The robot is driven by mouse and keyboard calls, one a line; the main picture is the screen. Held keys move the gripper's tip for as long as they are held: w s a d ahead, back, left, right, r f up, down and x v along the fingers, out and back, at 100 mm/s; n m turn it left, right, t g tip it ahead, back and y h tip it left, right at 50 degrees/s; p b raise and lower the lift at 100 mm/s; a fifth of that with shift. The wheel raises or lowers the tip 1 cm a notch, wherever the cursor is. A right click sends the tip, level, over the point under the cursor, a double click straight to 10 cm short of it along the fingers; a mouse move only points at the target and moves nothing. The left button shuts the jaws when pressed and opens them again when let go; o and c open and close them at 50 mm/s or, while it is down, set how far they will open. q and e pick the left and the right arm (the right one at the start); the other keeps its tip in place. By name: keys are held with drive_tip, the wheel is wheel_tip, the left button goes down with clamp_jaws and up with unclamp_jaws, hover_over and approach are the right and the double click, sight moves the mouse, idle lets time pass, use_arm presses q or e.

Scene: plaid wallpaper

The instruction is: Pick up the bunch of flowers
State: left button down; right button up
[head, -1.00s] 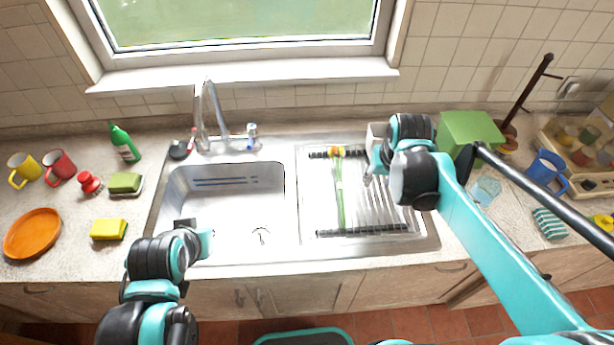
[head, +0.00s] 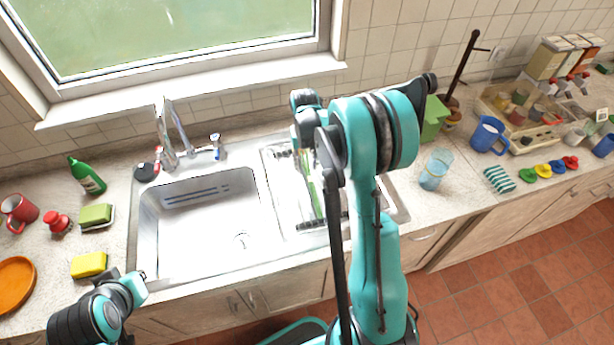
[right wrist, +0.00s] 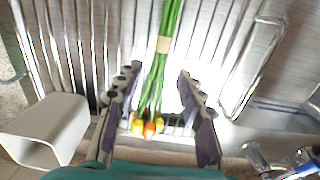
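The bunch of flowers lies on the ribbed drainboard of the sink; in the head view its green stems (head: 316,197) show beside my right arm, and the blossoms are hidden. In the right wrist view the bunch (right wrist: 160,80) has green stems, a tan band and yellow and orange blossoms at the near end. My right gripper (right wrist: 158,75) is open above the flowers, with a finger on each side of the stems and a gap on both sides. My left gripper (head: 138,284) is near the counter's front edge at the lower left; its fingers are not clear.
The sink basin (head: 205,225) is empty, left of the drainboard (head: 283,175). Wire rack bars and a white square container (right wrist: 45,132) are near my right gripper. A yellow sponge (head: 89,264) lies left.

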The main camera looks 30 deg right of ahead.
sight(308, 171)
drive_tip(key=f, duration=0.3)
drive_tip(key=shift+d+f+b, duration=0.2)
drive_tip(key=shift+f+b, duration=0.1)
drive_tip(key=shift+f, duration=0.05)
drive_tip(key=shift+r, duration=0.1)
clamp_jaws()
